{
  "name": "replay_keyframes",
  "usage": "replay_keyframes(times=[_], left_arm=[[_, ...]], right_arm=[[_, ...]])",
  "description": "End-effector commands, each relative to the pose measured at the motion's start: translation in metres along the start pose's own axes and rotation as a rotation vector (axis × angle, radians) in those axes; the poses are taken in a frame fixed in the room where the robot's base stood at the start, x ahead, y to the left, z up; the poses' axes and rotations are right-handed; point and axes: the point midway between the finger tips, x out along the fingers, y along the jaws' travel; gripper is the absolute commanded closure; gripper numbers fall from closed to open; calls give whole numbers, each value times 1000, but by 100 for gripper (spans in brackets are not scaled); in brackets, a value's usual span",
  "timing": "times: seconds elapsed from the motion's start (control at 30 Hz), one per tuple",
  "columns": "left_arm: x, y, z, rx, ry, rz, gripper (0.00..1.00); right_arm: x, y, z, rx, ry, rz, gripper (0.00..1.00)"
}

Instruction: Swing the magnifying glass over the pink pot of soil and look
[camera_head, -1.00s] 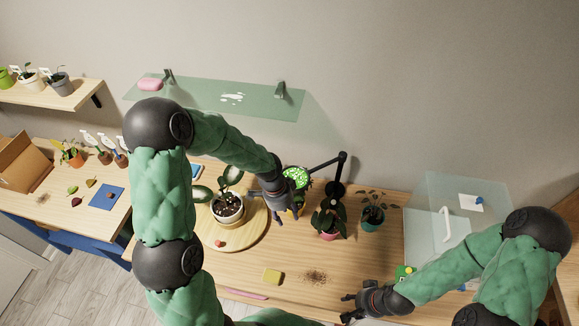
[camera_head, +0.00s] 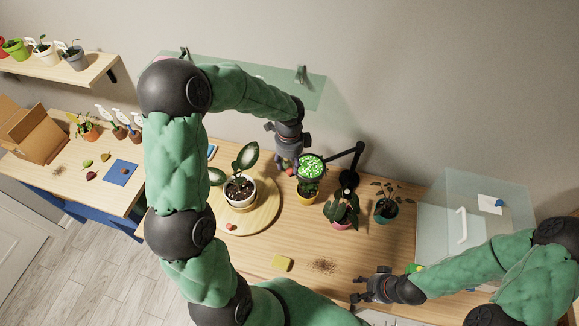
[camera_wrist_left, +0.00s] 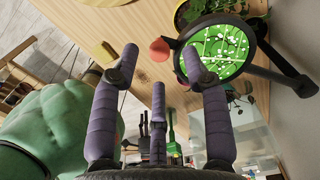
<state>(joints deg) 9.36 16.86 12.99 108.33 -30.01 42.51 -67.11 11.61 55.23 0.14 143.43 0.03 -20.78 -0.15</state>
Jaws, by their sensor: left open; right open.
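The magnifying glass (camera_head: 311,168) has a round black-rimmed lens on a jointed black arm. Its lens hangs over a small yellow pot (camera_head: 307,198) and looks bright green. The pink pot (camera_head: 341,224), with a dark-leaved plant above it, stands to the right of the lens, not under it. My left gripper (camera_head: 286,164) is open just left of the lens rim. In the left wrist view the lens (camera_wrist_left: 226,48) shows by the right finger of my open gripper (camera_wrist_left: 160,62); contact cannot be told. My right gripper (camera_head: 360,287) is open and empty near the front of the table.
A potted plant (camera_head: 240,194) stands on a round wooden board (camera_head: 262,222). A yellow block (camera_head: 282,263) and spilled soil (camera_head: 323,265) lie in front. A teal pot (camera_head: 386,210) and a clear case (camera_head: 450,215) stand right. A glass shelf (camera_head: 312,92) hangs behind.

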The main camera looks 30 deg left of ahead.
Motion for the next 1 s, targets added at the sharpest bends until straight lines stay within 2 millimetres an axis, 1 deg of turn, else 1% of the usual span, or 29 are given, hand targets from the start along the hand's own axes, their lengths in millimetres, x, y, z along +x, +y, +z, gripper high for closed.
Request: replay_keyframes(times=[0.03, 0.1, 0.23, 0.37, 0.6, 0.67, 0.7, 0.77, 0.8, 1.0], left_arm=[[8, 1, 0, 0, 0, 3, 54], [16, 0, 0, -1, 0, 3, 54], [26, 0, 0, 0, 0, 0, 54], [30, 0, 0, 0, 0, 1, 54], [30, 0, 0, -1, 1, 0, 54], [30, 0, 0, -1, 1, 0, 71], [30, 0, 0, -1, 1, 0, 82], [30, 0, 0, -1, 1, 0, 99], [30, 0, 0, -1, 1, 0, 100], [30, 0, -1, -1, 1, 0, 100]], right_arm=[[0, 0, 0, 0, 0, 0, 54], [-1, 0, 0, 0, 0, 0, 54], [-1, 0, 0, 0, 0, 0, 54], [-1, 0, 0, 0, 0, 0, 54], [-1, 0, 0, 0, 0, 0, 54], [-1, 0, 0, 0, 0, 0, 54], [-1, 0, 0, 0, 0, 0, 54], [-1, 0, 0, 0, 0, 0, 54], [-1, 0, 0, 0, 0, 0, 54], [-1, 0, 0, 0, 0, 0, 54]])
